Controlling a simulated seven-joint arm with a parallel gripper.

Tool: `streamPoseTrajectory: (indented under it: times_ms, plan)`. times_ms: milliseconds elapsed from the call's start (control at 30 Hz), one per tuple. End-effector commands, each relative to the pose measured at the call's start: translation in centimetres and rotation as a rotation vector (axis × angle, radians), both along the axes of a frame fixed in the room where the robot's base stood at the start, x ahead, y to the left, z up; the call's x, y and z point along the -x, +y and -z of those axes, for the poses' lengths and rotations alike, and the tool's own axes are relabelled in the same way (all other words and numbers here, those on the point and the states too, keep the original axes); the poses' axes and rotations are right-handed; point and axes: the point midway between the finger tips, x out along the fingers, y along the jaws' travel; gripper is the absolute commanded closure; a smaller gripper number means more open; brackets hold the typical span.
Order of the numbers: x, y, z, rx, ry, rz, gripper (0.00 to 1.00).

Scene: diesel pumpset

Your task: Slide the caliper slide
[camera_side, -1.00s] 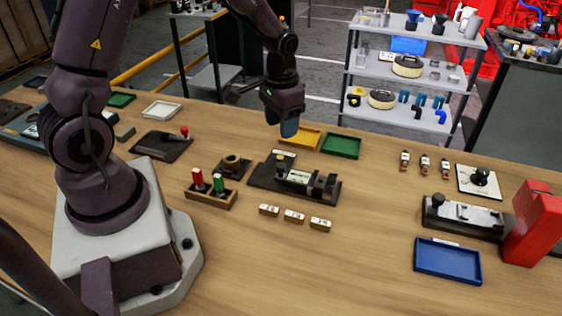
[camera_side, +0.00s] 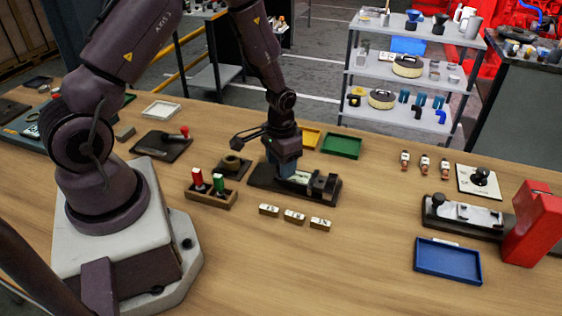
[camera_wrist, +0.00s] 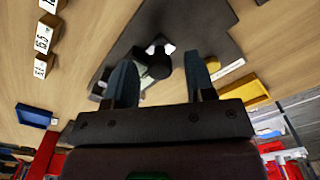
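The caliper fixture is a long dark base (camera_side: 263,182) on the wooden table, with a pale plate and dark blocks toward its right end. In the wrist view its dark base (camera_wrist: 215,22) fills the top middle. A dark round knob (camera_wrist: 158,64) stands on it. My gripper (camera_side: 285,170) is low over the left part of the fixture and hides the knob in the side view. In the wrist view my gripper (camera_wrist: 161,78) is open, with one blue finger on each side of the knob. I see gaps beside the knob; contact is not visible.
Several small labelled blocks (camera_side: 294,216) lie in front of the fixture. A holder with red and green handles (camera_side: 210,197) and a dark ring block (camera_side: 232,166) stand to its left. Yellow (camera_side: 311,138) and green (camera_side: 342,146) trays lie behind.

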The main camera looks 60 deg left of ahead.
Motion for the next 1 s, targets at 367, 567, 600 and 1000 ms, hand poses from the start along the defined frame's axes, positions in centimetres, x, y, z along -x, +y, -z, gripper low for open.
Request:
streamPoseTrajectory:
  times_ms: [367, 567, 600, 1000]
  plan:
    - [0.1, 0.1, 0.0, 0.000, 0.001, -0.001, 1.00]
    - [1.8, 1.9, -0.1, 0.000, 0.002, -0.005, 1.00]
    - [2.1, 2.1, -0.1, 0.000, 0.001, -0.004, 1.00]
    - [2.2, 2.2, -0.1, 0.000, 0.000, 0.000, 0.50]
